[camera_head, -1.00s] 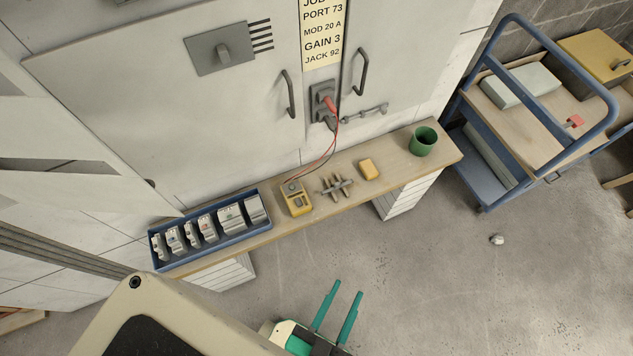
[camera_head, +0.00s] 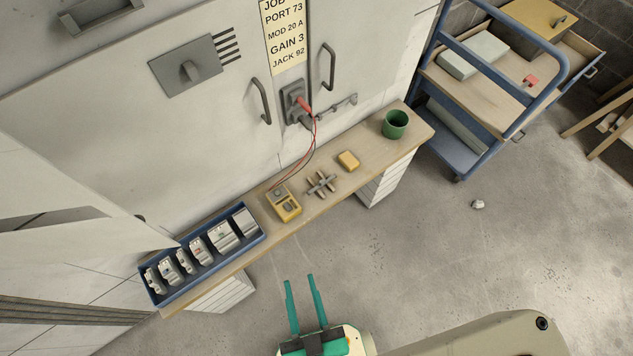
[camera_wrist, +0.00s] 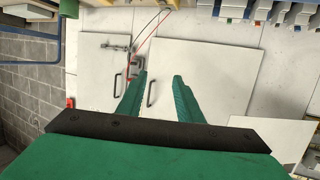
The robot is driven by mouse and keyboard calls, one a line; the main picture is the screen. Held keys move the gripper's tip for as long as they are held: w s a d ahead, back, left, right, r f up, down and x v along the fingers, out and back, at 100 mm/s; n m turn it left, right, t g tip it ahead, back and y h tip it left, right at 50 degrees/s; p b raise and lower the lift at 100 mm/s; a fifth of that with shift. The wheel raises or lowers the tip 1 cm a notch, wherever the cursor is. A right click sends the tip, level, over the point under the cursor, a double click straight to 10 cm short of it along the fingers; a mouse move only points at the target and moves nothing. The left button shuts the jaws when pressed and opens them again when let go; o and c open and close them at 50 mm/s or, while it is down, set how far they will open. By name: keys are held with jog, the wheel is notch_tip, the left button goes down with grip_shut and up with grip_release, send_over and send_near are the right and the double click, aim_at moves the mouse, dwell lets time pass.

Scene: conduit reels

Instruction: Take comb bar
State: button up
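A small bar with several tan prongs crossing it (camera_head: 321,185), which looks like the comb bar, lies on the narrow wooden bench (camera_head: 375,150). It lies between a yellow meter (camera_head: 284,204) and a yellow block (camera_head: 348,160). I cannot make it out in the wrist view. My gripper (camera_head: 299,279) has two green fingers, apart with nothing between them. In the head view it appears below the bench, over the floor area, away from the bar. In the wrist view the open fingers (camera_wrist: 159,80) show against pale cabinet doors.
A blue tray (camera_head: 207,266) of switch modules fills the bench's left end; a green cup (camera_head: 395,124) stands at the right. Red and black leads (camera_head: 313,140) run from the meter to a wall socket. A blue cart (camera_head: 459,145) stands right. The floor in front is mostly clear.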

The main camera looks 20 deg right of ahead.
jog(key=w+d+f+g+h, duration=0.1)
jog(key=w+d+f+g, duration=0.2)
jog(key=w+f, duration=0.65)
jog(key=n+g+y, duration=0.4)
jog(key=g, duration=0.2)
send_near(323, 182)
jog(key=shift+x, duration=2.25)
jog(key=shift+w+f, duration=0.1)
jog(key=shift+f, duration=0.15)
jog(key=shift+x, duration=1.65)
jog(key=shift+w+a+f, duration=0.1)
jog(key=shift+a+f, duration=0.05)
jog(key=shift+f, duration=0.05)
